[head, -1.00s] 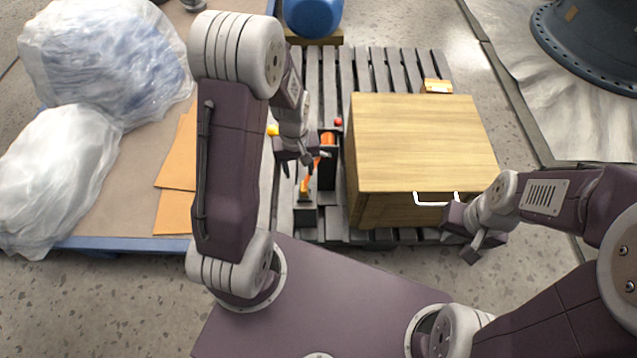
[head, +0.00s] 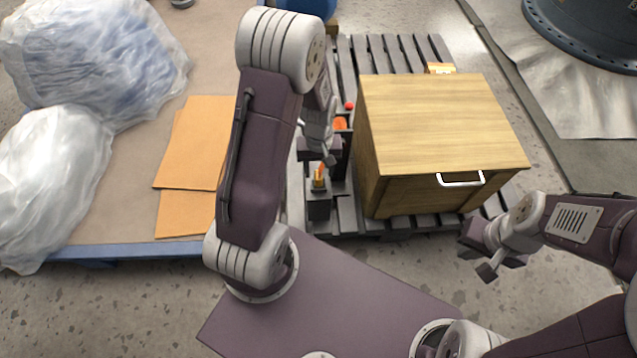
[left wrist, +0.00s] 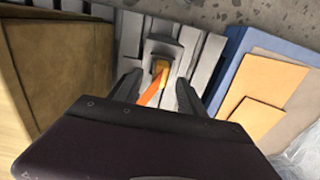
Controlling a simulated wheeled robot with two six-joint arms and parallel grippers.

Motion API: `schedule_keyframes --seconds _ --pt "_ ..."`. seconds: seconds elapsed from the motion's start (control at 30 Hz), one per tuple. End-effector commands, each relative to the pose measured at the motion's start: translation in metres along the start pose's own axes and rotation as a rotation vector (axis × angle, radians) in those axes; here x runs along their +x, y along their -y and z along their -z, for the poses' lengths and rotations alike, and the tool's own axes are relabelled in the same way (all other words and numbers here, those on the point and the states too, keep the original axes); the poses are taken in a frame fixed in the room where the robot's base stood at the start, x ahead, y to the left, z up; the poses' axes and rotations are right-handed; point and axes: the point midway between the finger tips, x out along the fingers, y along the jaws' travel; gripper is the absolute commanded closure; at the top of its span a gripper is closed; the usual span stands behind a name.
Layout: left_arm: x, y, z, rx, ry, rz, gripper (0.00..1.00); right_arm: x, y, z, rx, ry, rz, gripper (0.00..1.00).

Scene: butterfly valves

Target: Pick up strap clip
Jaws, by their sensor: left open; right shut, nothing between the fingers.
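A small yellow clip (head: 319,181) with an orange strap sits on a dark block (head: 318,205) at the pallet's near side. In the left wrist view the yellow clip (left wrist: 160,70) lies just beyond the fingertips, with the orange strap (left wrist: 150,95) running back between the fingers. My left gripper (head: 320,160) is open above the clip and partly hides the strap. The left wrist view shows its two fingers (left wrist: 157,90) apart, one on each side of the strap. I cannot tell whether they touch it. My right gripper (head: 486,264) is shut and empty, in front of the wooden cabinet.
A wooden cabinet (head: 435,125) with a white handle stands on the grey slatted pallet (head: 350,212), right of the clip. Left is a low platform (head: 120,250) with orange-brown sheets (head: 198,150) and plastic-wrapped bundles (head: 90,60).

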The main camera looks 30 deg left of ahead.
Motion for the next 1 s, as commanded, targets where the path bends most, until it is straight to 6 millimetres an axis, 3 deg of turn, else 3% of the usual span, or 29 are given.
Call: schedule_keyframes --seconds 0.03,0.13,0.37,0.53,0.57,0.87,1.0 --pt "0.020 0.001 -0.001 -0.001 0.001 0.001 0.53 0.019 0.000 -0.002 0.000 0.000 0.000 1.00" --pt "0.036 0.002 -0.001 0.000 0.001 0.000 0.53 0.031 -0.001 -0.004 0.000 0.001 0.000 1.00" --pt "0.035 0.001 -0.001 0.000 -0.001 0.000 0.53 0.029 -0.001 -0.003 0.000 0.000 0.000 1.00" --pt "0.035 0.001 -0.001 0.000 -0.001 0.000 0.97 0.028 -0.001 -0.003 0.000 0.000 0.000 1.00" --pt "0.035 0.001 -0.001 0.000 -0.001 0.000 1.00 0.028 -0.001 -0.003 0.000 0.000 0.000 1.00" --pt "0.033 0.001 0.000 0.000 -0.001 -0.001 1.00 0.027 -0.001 -0.003 0.000 0.000 0.000 1.00" --pt "0.007 0.001 0.000 0.000 -0.003 -0.001 1.00 0.007 0.000 -0.001 0.000 0.000 0.000 1.00"
